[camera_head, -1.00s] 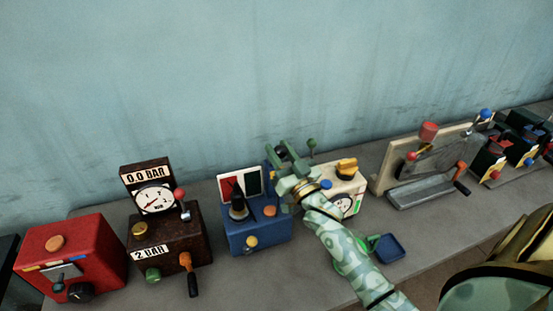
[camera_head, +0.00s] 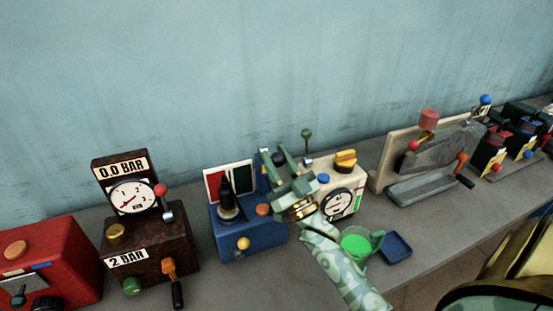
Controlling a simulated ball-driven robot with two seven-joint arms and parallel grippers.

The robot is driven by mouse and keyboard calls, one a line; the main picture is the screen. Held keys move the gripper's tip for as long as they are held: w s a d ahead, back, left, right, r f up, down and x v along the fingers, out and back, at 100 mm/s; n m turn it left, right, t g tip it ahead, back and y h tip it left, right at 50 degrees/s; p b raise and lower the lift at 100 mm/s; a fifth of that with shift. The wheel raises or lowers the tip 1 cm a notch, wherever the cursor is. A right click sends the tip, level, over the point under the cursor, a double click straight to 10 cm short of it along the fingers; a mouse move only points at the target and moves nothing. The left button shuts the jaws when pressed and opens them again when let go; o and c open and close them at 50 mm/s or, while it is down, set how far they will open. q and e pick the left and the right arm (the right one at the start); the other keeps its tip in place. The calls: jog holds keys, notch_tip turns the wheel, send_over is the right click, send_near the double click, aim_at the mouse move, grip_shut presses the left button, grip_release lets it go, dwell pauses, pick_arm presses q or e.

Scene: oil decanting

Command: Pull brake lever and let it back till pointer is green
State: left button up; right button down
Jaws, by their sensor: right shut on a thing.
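A blue box (camera_head: 248,236) stands on the bench left of centre. My left gripper is not in view.
A cream box (camera_head: 341,186) with a dial and a green-knobbed lever (camera_head: 306,135) stands close right. A cup of green liquid (camera_head: 356,244) and a blue tray (camera_head: 397,247) are beside my forearm. A brown gauge box (camera_head: 150,240) stands left, with bare bench between.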

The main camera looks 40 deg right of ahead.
jog(key=shift+f, duration=0.2)
jog(key=c, duration=1.1)
grip_release()
jog(key=shift+o, duration=0.2)
jog(key=shift+r, duration=0.1)
jog(key=shift+s, duration=0.1)
jog(key=b+v, duration=0.2)
jog(key=v, duration=1.4)
